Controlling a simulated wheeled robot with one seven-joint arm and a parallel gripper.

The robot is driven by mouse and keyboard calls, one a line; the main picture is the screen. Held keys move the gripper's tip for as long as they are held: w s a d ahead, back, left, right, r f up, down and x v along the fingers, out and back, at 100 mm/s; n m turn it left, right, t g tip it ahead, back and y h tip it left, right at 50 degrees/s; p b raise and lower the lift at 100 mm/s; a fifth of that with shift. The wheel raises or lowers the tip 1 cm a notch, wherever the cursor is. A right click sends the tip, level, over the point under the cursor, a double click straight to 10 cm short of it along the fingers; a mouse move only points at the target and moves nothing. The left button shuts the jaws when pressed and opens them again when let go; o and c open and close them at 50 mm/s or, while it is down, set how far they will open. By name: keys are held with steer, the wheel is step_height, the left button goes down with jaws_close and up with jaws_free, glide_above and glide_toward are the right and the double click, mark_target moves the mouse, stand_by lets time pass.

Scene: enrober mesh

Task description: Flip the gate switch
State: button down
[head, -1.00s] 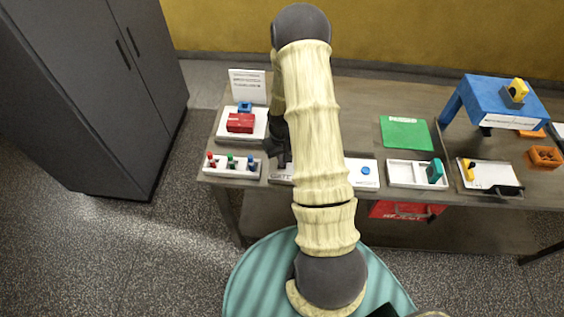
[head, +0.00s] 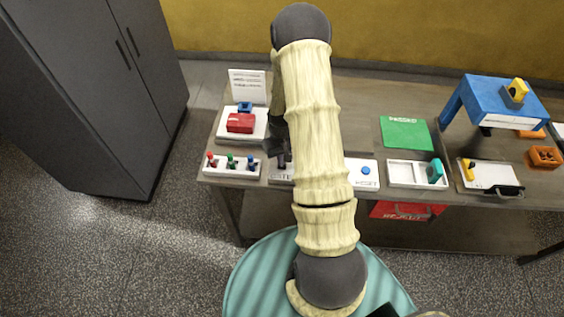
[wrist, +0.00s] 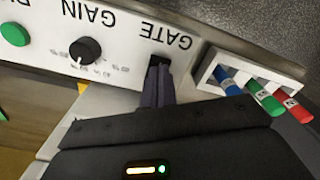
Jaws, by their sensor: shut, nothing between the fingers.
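A white panel strip shows in the wrist view with the gate switch (wrist: 159,60), a dark piece just beside the printed word GATE (wrist: 166,37). My gripper (wrist: 157,80) is shut and empty. Its dark fingertips lie right at the switch in the wrist view and cover part of it, so I cannot tell whether they touch it or which way it is tipped. In the head view my gripper is mostly hidden behind my arm, above the GATE plate (head: 279,179).
Beside GATE are a black GAIN knob (wrist: 85,50) and a green button (wrist: 14,34). A white rack (wrist: 207,68) holds blue, green and red pegs close by. A red block (head: 240,123) on a white tray stands behind. A green mat (head: 405,133) lies to the right.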

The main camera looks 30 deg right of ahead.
steer(key=shift+f+b, duration=0.65)
steer(key=shift+f, duration=0.25)
stand_by(0.8)
steer(key=shift+r, duration=0.15)
steer(key=shift+r+p, duration=2.45)
steer(key=shift+r, duration=0.95)
steer(key=s+a+r+t+b, duration=0.2)
steer(key=s+a+r+b, duration=0.4)
steer(key=s+a+r, duration=0.6)
step_height(320, 180, up, 4)
steer(key=shift+s+a+f+n+t, duration=0.1)
steer(key=shift+s+a+n+t, duration=0.25)
steer(key=shift+a, duration=0.45)
